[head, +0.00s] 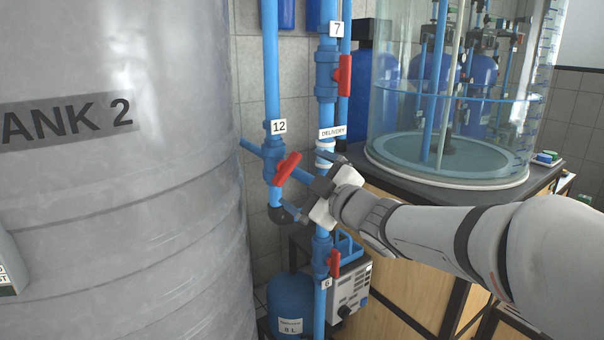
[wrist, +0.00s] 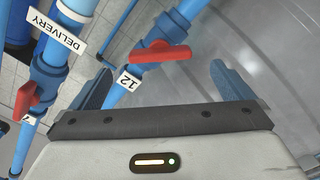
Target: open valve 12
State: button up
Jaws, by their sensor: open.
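Valve 12 has a red lever handle (head: 287,168) on a blue valve body (head: 271,150), under a white "12" label (head: 278,126). In the head view the handle is tilted diagonally, its upper end to the right. My gripper (head: 311,184) is open and empty, just right of the handle. In the wrist view the handle (wrist: 160,53) lies crosswise ahead of my open gripper (wrist: 161,80), between the lines of its two fingers. No contact with the handle shows. The label "12" (wrist: 129,81) shows near the left finger.
Tank 2 (head: 110,200) stands close on the left. The blue DELIVERY pipe (head: 324,205) runs vertically beside my gripper, with red-handled valves 7 (head: 344,75) and 6 (head: 334,262). A clear tank (head: 400,130) stands on the bench at right. A blue vessel (head: 290,300) is below.

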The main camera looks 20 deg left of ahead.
aim_at(290, 171)
jog(key=x, duration=0.5)
jog(key=shift+w+a, duration=0.15)
jog(key=shift+a, duration=0.15)
jog(key=shift+c, duration=0.4)
jog(key=c, duration=0.9)
